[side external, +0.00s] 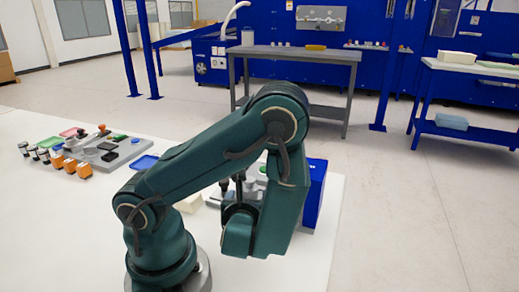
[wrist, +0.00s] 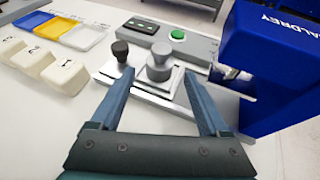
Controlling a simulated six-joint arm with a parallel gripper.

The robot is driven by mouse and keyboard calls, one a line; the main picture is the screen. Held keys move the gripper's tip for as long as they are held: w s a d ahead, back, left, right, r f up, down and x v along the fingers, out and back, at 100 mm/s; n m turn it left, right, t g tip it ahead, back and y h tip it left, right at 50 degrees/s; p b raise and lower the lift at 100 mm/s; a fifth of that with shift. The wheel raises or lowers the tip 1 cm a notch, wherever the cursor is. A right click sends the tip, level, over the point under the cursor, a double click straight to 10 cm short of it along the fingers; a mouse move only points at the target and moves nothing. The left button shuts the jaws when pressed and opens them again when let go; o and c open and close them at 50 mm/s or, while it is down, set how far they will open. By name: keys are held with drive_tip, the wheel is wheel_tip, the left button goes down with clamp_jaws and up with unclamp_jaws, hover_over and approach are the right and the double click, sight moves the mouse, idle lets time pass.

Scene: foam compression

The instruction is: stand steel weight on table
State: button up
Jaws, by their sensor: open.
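The steel weight (wrist: 160,66), a grey cylinder with a narrower knob on top, stands upright on a light plate (wrist: 108,74) of the grey test device in the wrist view. My gripper (wrist: 159,76) is open, with one fingertip on each side in front of the weight. I cannot tell whether the fingers touch it. The weight's lower part is partly visible between the fingers. In the side external view my arm hides most of the gripper and the weight. The white table (side external: 60,215) has bare surface at the left there.
A tall blue machine (wrist: 272,65) stands close on the right. A dark knob (wrist: 121,50) is just left of the weight; a green button (wrist: 177,34) is behind. Several numbered cream blocks (wrist: 62,75) and blue, yellow (wrist: 55,28) and white trays are at left.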

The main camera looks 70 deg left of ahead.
sight(250, 178)
drive_tip(key=shift+s+r, duration=0.15)
drive_tip(key=shift+s+d+r, duration=0.1)
drive_tip(key=shift+d+r, duration=0.2)
drive_tip(key=shift+r, duration=0.2)
drive_tip(key=shift+s+d+r, duration=0.1)
drive_tip(key=shift+d+r, duration=0.15)
drive_tip(key=shift+r, duration=0.2)
drive_tip(key=shift+r+x, duration=0.15)
drive_tip(key=shift+x, duration=2.6)
drive_tip(key=shift+r+x, duration=0.15)
drive_tip(key=shift+x, duration=2.6)
drive_tip(key=shift+w+a, duration=0.1)
drive_tip(key=shift+w, duration=0.05)
clamp_jaws()
